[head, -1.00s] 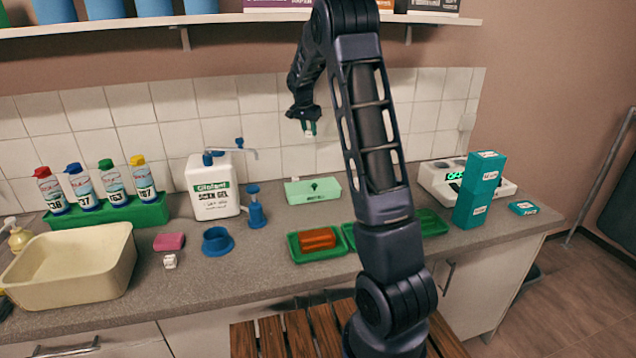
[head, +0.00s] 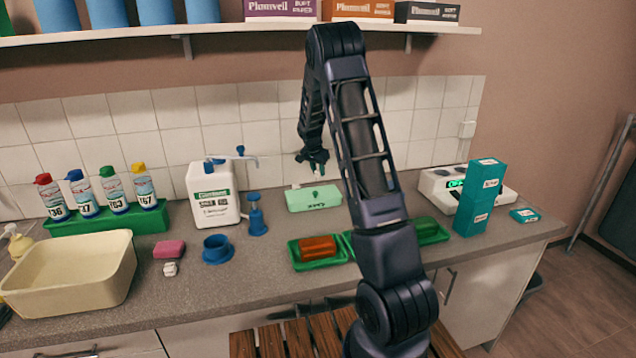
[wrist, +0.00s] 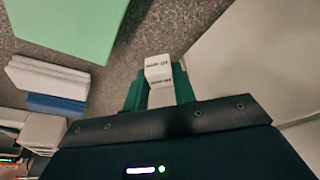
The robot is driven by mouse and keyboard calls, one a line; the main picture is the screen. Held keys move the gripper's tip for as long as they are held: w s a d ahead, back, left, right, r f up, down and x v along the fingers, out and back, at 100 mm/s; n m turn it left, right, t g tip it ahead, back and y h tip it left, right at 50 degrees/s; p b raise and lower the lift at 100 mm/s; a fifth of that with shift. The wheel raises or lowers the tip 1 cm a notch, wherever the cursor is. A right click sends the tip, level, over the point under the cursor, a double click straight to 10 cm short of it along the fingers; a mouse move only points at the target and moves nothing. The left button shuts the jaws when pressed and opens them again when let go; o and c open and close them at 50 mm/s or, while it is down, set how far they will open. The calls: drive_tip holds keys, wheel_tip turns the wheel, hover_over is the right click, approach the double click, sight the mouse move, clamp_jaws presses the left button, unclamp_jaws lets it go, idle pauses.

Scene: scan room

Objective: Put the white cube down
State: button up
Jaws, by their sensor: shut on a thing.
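My gripper (head: 316,166) is at the back of the counter near the tiled wall, pointing down, behind the mint-green box (head: 313,198) in the head view. In the wrist view my gripper (wrist: 159,85) has its green fingers shut on the white cube (wrist: 158,68), which has small dark print. The cube is hard to make out in the head view. Grey counter (wrist: 150,30) shows beyond it in the wrist view; I cannot tell whether the cube touches it. The mint-green box also shows in the wrist view (wrist: 70,25), apart from the cube.
Teal boxes (head: 478,198) and a white device (head: 440,183) stand right. A pump jug (head: 213,195) stands left. Another small white block (head: 170,268) lies by a pink block (head: 169,249).

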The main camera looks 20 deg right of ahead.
drive_tip(key=shift+f, duration=2.75)
drive_tip(key=shift+f, duration=0.1)
drive_tip(key=o, duration=0.9)
drive_tip(key=shift+o, duration=0.2)
